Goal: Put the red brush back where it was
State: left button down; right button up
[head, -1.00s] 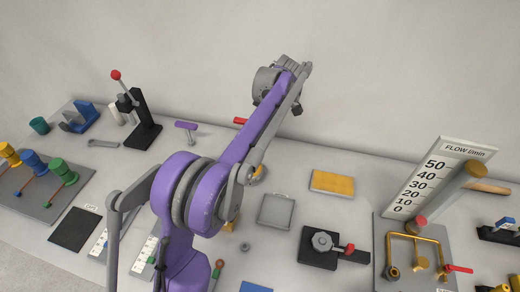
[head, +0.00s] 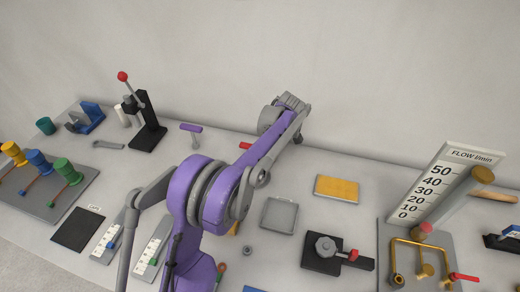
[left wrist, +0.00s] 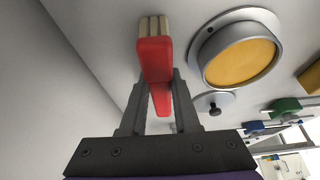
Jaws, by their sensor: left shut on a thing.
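My left gripper (left wrist: 158,105) is shut on the red brush (left wrist: 155,62) in the left wrist view. The brush's cream bristles (left wrist: 153,27) point away from the fingers. In the head view a short red piece, which looks like the brush (head: 245,145), shows just left of my purple left forearm. The forearm hides the left gripper and the rest of the brush there. I cannot tell whether the brush touches the table. My right gripper is not in view.
A grey-rimmed round yellow dish (left wrist: 238,55) lies close right of the brush in the wrist view. In the head view, a purple-headed tool (head: 191,129), grey tray (head: 279,214), yellow pad (head: 337,187) and black lever stand (head: 146,122) surround the arm.

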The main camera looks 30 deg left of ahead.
pick_arm(q)
jog(key=shift+f, duration=0.15)
jog(key=c, duration=0.6)
grip_release()
jog(key=shift+c, duration=0.2)
jog(key=v, duration=0.7)
jog(key=shift+d+r, duration=0.1)
jog(key=shift+r, duration=0.15)
jog(key=shift+s+d+r, duration=0.1)
jog(key=shift+s+r, duration=0.05)
jog(key=shift+r, duration=0.05)
jog(key=s+d+m+t+h, duration=0.2)
jog(key=s+d+m, duration=0.2)
jog(key=s+m, duration=0.45)
jog(key=s+d+m+t+h, duration=0.1)
jog(key=s+d+m+t, duration=0.35)
jog(key=s, duration=0.75)
jog(key=s+d+f+m, duration=0.1)
jog(key=s+f+m, duration=0.1)
jog(key=s, duration=0.1)
jog(key=s+d+f+m+h, duration=0.1)
jog(key=s+m, duration=0.2)
jog(key=s+d+f+m, duration=0.1)
jog(key=s+f+m, duration=0.1)
jog(key=s, duration=0.1)
jog(key=shift+s+d+f+m, duration=0.15)
jog(key=shift+d+f+m, duration=0.15)
